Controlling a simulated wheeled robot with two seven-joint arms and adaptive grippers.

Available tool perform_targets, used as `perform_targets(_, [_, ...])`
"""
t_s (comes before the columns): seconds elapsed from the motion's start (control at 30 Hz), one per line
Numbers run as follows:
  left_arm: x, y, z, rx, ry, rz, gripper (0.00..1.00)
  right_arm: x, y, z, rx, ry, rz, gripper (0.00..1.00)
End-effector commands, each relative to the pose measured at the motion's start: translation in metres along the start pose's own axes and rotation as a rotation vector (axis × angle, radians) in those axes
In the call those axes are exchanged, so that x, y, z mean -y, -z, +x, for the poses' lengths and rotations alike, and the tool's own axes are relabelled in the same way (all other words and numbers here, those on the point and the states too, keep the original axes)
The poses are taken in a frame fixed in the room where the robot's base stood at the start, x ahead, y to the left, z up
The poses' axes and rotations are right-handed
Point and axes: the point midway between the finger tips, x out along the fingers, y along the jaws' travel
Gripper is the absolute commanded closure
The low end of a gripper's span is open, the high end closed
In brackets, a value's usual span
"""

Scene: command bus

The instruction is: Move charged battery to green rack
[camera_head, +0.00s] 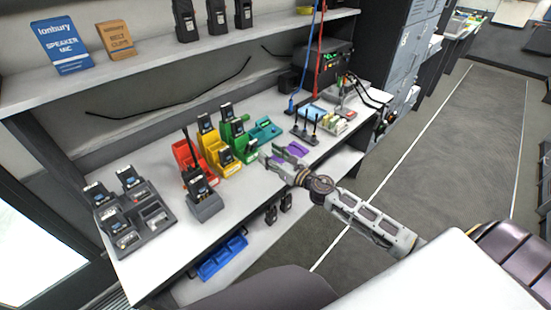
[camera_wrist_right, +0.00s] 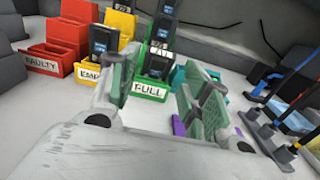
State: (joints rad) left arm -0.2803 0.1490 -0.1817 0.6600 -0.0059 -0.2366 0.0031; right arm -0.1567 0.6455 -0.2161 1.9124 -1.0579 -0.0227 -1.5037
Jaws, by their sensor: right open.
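The green rack (camera_head: 238,138), labelled FULL, stands on the bench and holds black batteries. In the right wrist view the green rack (camera_wrist_right: 149,92) shows between my fingers, with a black battery (camera_wrist_right: 157,66) in its front slot. My right gripper (camera_head: 276,156) is open and just in front of the rack; its spread fingers (camera_wrist_right: 160,98) hold nothing. Whether a finger touches the rack is unclear. A grey multi-bay charger (camera_head: 148,228) at the bench's left end holds several black batteries (camera_head: 128,177). My left gripper is out of view.
A yellow rack (camera_head: 211,152) and a red rack (camera_head: 184,155), labelled FAULTY, stand left of the green one. A radio stands in a grey cradle (camera_head: 206,207) in front. Teal and purple trays and a stand with antennas (camera_head: 304,136) are on the right.

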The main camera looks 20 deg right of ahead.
Motion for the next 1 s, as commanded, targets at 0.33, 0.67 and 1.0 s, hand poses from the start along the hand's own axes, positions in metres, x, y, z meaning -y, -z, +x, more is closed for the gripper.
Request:
perform_targets(0.33, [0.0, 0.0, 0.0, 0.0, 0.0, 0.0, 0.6, 0.0, 0.001, -0.019, -0.001, 0.001, -0.001, 0.52])
perform_targets(0.67, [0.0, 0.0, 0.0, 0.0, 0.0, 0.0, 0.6, 0.0, 0.0, -0.023, 0.0, 0.0, -0.002, 0.52])
perform_targets(1.0, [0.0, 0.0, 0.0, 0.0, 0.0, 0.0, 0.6, 0.0, 0.0, -0.022, 0.0, 0.001, -0.002, 0.52])
